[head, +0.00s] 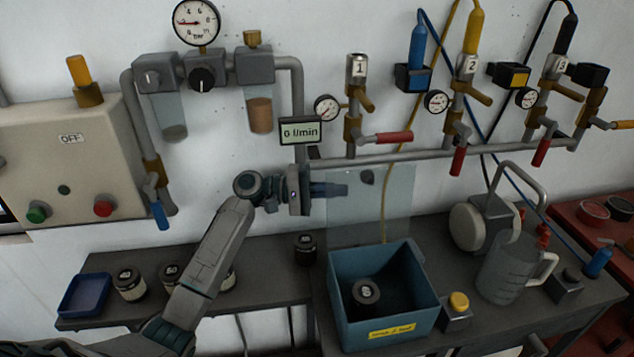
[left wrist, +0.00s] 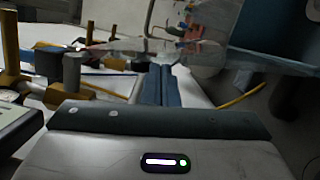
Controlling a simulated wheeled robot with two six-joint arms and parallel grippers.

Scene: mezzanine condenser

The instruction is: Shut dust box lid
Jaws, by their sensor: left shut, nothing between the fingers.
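The dust box (head: 340,309) is an open-topped teal box with a yellow label, at the front of the grey bench in the head view. Its clear lid (head: 398,205) stands raised, roughly upright, at the box's back edge. A dark round piece with a pale mark (head: 366,291) lies inside the box. My left gripper (head: 341,190) is shut and empty, at the lid's upper left part; I cannot tell whether it touches the lid. In the left wrist view the shut fingers (left wrist: 158,84) point toward a clear panel (left wrist: 200,53), likely the lid. My right gripper is out of view.
A yellow button block (head: 457,311) stands right of the box, with a clear jug (head: 503,270) beyond it. A dark jar (head: 306,249) is at the left. Pipes and a flow display (head: 300,132) are on the wall above. Bench space beside the box is narrow.

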